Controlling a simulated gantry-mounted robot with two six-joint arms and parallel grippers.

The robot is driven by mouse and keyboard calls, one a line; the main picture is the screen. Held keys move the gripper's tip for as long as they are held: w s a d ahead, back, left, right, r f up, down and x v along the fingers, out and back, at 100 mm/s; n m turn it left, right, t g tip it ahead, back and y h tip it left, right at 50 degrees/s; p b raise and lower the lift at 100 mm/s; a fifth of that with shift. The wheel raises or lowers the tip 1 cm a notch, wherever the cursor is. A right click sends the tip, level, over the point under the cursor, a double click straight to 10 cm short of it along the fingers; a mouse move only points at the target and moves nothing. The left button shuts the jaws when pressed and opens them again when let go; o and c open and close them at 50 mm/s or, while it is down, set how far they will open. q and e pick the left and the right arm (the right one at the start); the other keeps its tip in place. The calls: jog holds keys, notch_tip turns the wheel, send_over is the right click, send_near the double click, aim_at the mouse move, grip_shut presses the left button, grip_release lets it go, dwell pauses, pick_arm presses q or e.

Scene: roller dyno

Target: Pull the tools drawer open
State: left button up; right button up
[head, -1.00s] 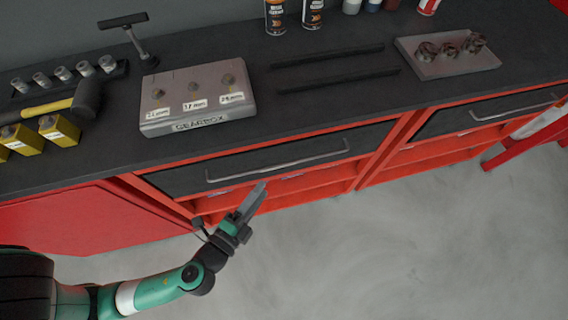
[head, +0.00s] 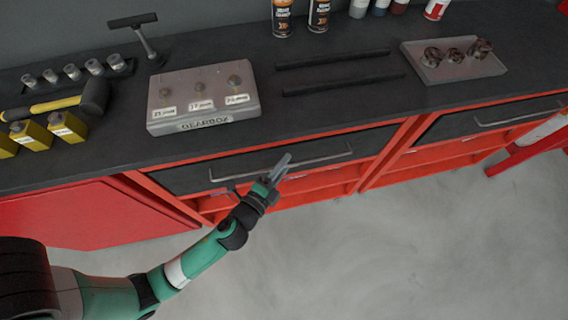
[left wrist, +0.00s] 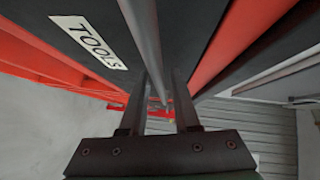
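The tools drawer has a dark front (head: 190,178) under the counter and looks shut. Its white "TOOLS" label (left wrist: 88,42) shows in the left wrist view. A long grey bar handle (head: 325,156) runs along the front; in the left wrist view the handle (left wrist: 143,30) passes between my fingers. My left gripper (head: 283,165) is at the middle of the handle, and its fingers (left wrist: 160,88) are apart, one on each side of the bar. I cannot tell whether either finger touches it. My right gripper is not in view.
The black counter (head: 330,115) above holds a gearbox block (head: 205,100), a hammer (head: 92,95), black rods and a grey tray (head: 435,72) of metal parts. A second drawer (head: 450,122) is to the right. The grey floor (head: 400,250) in front is clear.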

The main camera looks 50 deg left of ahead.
pick_arm(q)
grip_shut()
dwell(1.2)
